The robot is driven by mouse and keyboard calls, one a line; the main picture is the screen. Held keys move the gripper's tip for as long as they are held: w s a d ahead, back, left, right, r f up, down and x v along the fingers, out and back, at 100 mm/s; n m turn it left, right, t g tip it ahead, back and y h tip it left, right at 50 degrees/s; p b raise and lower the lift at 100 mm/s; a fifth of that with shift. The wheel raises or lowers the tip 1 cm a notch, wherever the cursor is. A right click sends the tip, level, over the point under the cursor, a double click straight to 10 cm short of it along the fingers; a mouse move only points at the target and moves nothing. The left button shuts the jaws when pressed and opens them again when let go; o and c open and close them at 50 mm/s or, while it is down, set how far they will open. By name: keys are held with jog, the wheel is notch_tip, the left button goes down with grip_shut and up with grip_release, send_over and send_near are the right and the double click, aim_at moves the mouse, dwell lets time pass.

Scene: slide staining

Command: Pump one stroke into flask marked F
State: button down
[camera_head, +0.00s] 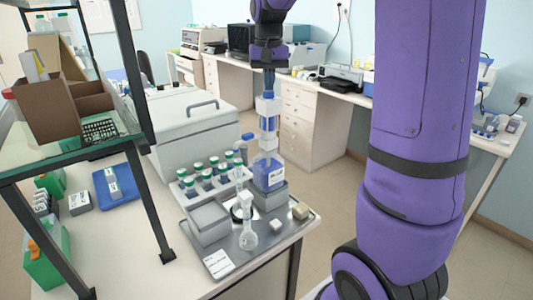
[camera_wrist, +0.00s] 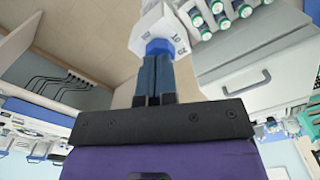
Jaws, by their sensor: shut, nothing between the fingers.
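A bottle-top pump (camera_head: 267,108) with a white and blue body stands on a clear bottle of blue liquid (camera_head: 268,173), upright on a grey block. My gripper (camera_head: 269,90) points straight down on the pump's top, fingers shut with nothing between them. In the wrist view the shut fingertips (camera_wrist: 157,58) meet the pump's blue cap (camera_wrist: 159,46), apparently touching it. The pump's spout is not clear.
Several green-capped bottles (camera_head: 208,175) stand in a rack behind a grey box (camera_head: 209,222) on the tray. A white label card (camera_head: 219,263) lies at the tray's front. A glass shelf (camera_head: 100,150) with cartons rises at left. A white chest (camera_head: 190,125) stands behind.

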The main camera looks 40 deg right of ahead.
jog(key=shift+f, duration=1.2)
dwell(0.4)
jog(key=shift+r, duration=2.1)
jog(key=shift+r, duration=0.1)
jog(key=shift+r, duration=2.35)
